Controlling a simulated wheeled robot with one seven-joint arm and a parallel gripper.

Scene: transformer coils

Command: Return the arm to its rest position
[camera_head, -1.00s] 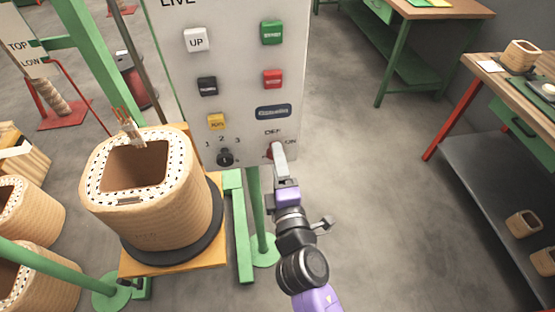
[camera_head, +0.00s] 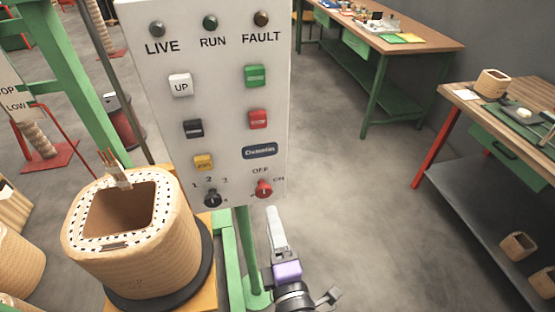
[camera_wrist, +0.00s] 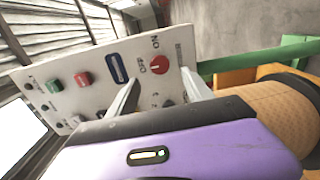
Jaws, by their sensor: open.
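My gripper (camera_head: 275,225) is in the lower middle of the head view, below the red OFF/ON knob (camera_head: 263,188) on the control panel (camera_head: 225,110). It is empty and apart from the knob. In the wrist view my gripper (camera_wrist: 160,95) shows two separated grey fingers. The panel (camera_wrist: 95,95) lies beyond them, with the red knob (camera_wrist: 155,65) visible above and between the fingers. Most of my arm is outside the head view, below its bottom edge.
A large wound coil (camera_head: 135,235) stands on a black disc over a yellow platform, left of my gripper. Green posts (camera_head: 245,250) rise close by. A workbench (camera_head: 500,100) stands at the right, another (camera_head: 400,40) at the back. The floor between is clear.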

